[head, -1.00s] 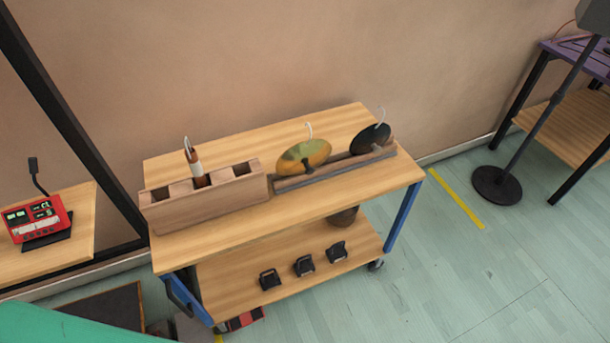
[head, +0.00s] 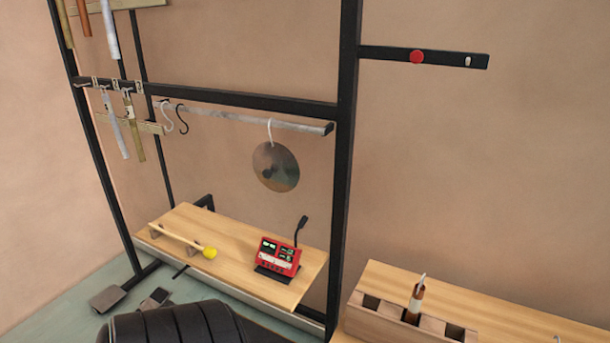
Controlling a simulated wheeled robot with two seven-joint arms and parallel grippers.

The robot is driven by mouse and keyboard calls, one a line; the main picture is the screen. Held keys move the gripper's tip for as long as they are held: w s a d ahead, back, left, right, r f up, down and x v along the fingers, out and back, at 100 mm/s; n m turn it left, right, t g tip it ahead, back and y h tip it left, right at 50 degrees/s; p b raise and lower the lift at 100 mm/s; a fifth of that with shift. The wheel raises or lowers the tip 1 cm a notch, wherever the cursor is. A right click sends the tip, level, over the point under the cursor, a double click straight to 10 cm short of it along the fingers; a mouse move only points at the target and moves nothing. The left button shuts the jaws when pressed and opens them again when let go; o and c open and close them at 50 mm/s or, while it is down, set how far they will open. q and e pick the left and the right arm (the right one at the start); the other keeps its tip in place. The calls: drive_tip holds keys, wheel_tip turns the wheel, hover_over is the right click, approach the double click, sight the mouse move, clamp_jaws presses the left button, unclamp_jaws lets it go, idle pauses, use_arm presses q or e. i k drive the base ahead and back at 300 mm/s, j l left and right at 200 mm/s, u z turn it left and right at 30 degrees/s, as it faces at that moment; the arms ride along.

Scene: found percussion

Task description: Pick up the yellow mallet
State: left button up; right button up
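The yellow mallet (head: 209,252) has a round yellow head and a pale wooden handle. It lies across two small brown rests on a wooden shelf (head: 225,235) at the lower left of the head view. Its head end points right, towards the red device. Neither of my grippers shows in the head view, and nothing is seen touching the mallet.
A red device (head: 278,256) with a thin black microphone stands right of the mallet. A black frame (head: 346,150) rises around the shelf, with a hanging cymbal (head: 276,167), hooks and tubes. A black padded seat (head: 180,325) is in front. A slotted wooden block (head: 405,320) stands at right.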

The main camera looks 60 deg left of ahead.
sight(210, 253)
drive_tip(key=u, duration=2.7)
